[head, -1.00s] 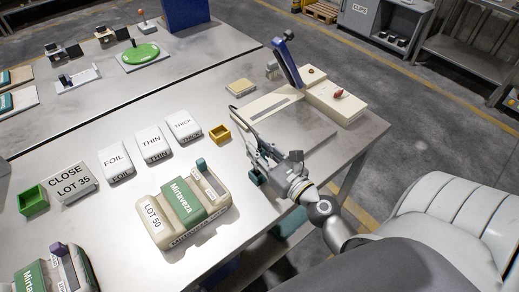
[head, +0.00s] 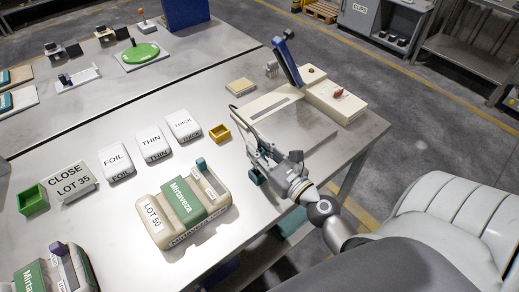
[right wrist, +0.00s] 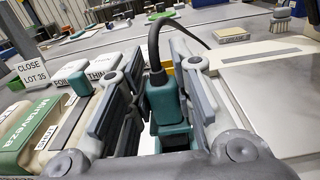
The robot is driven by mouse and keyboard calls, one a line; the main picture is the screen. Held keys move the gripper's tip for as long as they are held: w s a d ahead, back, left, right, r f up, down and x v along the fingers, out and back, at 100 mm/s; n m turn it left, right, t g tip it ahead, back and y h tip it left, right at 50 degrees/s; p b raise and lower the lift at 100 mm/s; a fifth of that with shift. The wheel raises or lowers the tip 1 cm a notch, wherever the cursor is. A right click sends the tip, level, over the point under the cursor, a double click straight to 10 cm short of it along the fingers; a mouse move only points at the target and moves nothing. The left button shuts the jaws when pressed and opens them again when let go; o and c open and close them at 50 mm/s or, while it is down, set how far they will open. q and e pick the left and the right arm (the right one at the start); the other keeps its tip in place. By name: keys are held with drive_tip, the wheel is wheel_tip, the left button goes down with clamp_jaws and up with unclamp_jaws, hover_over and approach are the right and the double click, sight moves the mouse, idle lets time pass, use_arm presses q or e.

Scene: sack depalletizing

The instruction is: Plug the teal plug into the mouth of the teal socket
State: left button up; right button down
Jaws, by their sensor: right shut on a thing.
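My right gripper (head: 258,168) is at the near right edge of the metal table. In the right wrist view, its grey fingers (right wrist: 160,112) are shut on the teal plug (right wrist: 163,98), which stands roughly upright with a black cable rising from its top. A wider teal part (right wrist: 178,138) shows just below the plug between the fingers. In the head view, a little teal (head: 255,178) shows under the gripper. My left gripper is not in view.
A green-banded Mirtaveza pack (head: 184,202) lies left of the gripper, with white FOIL (head: 115,160), THIN (head: 153,142) and THICK (head: 183,126) blocks behind it. A yellow box (head: 220,133) stands nearby. A cream sealer with a blue lever (head: 288,62) stands beyond the gripper.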

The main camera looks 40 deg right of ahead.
drive_tip(key=shift+f+b, duration=1.65)
drive_tip(key=shift+f, duration=0.15)
drive_tip(key=c, duration=1.2)
unclamp_jaws()
drive_tip(key=shift+o, duration=0.2)
drive_tip(key=shift+s, duration=0.1)
drive_tip(key=s, duration=0.8)
drive_tip(key=s+d, duration=0.1)
drive_tip(key=s, duration=0.3)
